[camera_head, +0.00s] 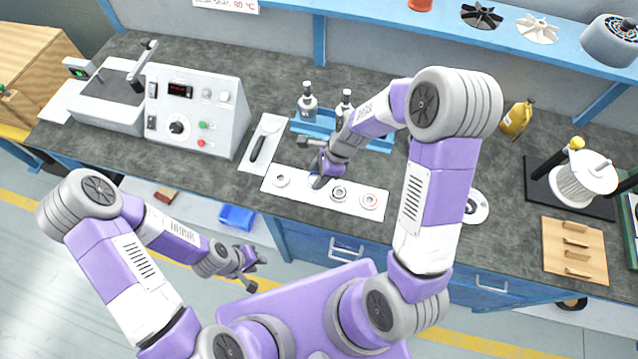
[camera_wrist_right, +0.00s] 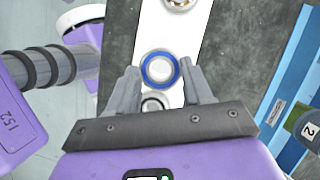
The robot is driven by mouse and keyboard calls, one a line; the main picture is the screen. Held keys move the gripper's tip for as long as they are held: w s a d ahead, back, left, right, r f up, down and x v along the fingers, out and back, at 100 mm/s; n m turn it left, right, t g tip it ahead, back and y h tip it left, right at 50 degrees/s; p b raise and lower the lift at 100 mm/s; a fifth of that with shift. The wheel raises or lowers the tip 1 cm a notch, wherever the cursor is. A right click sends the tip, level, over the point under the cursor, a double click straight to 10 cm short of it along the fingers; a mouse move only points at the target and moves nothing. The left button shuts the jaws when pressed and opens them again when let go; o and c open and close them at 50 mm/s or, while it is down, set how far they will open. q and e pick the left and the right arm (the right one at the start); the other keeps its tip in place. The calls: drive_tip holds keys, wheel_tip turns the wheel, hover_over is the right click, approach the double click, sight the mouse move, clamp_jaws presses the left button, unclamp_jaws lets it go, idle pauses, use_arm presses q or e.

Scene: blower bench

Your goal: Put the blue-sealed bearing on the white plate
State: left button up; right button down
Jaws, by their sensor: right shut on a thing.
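The blue-sealed bearing (camera_wrist_right: 159,68) is a metal ring with a blue band. It sits between the fingers of my right gripper (camera_wrist_right: 162,84), which is shut on it. In the head view my right gripper (camera_head: 318,178) is over the long white strip (camera_head: 300,198) and mostly hides the bearing. I cannot tell whether the bearing is lifted off the strip. My left gripper (camera_head: 250,270) hangs in front of the bench, small and unclear.
Other bearings sit on the strip: one at left (camera_head: 281,181), a dark one (camera_head: 339,193) and a reddish one (camera_head: 369,200). Bottles (camera_head: 307,101) in a blue tray stand behind. A control box (camera_head: 196,112) is left; a spool stand (camera_head: 575,185) is right.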

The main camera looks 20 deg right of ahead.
wheel_tip(320, 180, down, 4)
drive_tip(key=shift+r+b, duration=0.1)
drive_tip(key=shift+b, duration=0.45)
drive_tip(key=shift+f, duration=0.35)
drive_tip(key=shift+f, duration=0.1)
drive_tip(key=shift+c, duration=2.3)
unclamp_jaws()
